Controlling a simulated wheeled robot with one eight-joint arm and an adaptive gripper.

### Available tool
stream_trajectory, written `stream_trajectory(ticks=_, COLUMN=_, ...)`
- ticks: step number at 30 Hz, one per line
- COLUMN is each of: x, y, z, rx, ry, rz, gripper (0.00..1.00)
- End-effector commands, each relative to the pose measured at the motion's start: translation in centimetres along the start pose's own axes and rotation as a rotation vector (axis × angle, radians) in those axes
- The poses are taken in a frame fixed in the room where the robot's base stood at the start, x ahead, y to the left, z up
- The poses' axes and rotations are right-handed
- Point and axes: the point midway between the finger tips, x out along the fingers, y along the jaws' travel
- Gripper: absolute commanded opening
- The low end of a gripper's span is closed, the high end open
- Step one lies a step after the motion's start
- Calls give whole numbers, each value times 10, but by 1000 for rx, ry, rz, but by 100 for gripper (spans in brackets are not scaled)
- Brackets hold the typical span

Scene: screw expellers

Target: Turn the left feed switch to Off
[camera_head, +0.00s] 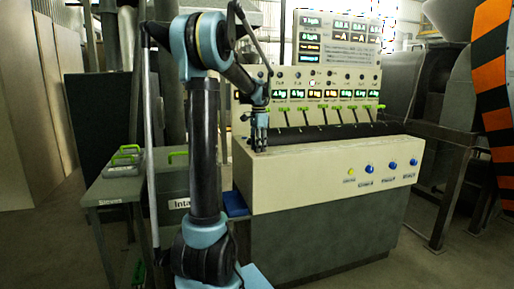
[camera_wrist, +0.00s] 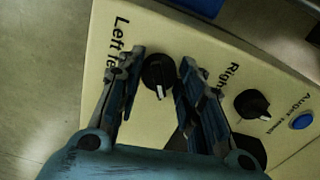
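The left feed switch is a round black knob with a white pointer line (camera_wrist: 158,74), on a cream panel under the printed word "Left". In the wrist view its pointer is toward the bottom of the picture. My gripper (camera_wrist: 155,75) is open, with one finger on each side of this knob and a gap on both sides. In the head view my gripper (camera_head: 259,140) is at the left end of the cream console (camera_head: 300,187), where it hides the knob. No Off mark is readable.
A second black knob (camera_wrist: 251,104), labelled "Right", sits to the right, with a blue button (camera_wrist: 302,121) beyond it. A row of green-tipped levers (camera_head: 323,110) stands behind the console top. A grey table with green-handled pieces (camera_head: 123,160) is at left.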

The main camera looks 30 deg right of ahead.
Motion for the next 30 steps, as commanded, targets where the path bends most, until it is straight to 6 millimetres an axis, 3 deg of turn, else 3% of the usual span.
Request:
stream_trajectory(ticks=1, x=0, y=0, z=0, rx=0, ry=0, rz=0, gripper=14)
stream_trajectory(ticks=2, x=0, y=0, z=0, rx=0, ry=0, rz=0, gripper=7)
stream_trajectory(ticks=16, x=0, y=-1, z=0, rx=-68, ry=0, rz=-2, gripper=7)
stream_trajectory(ticks=30, x=-1, y=-2, z=0, rx=-452, ry=0, rz=-4, gripper=7)
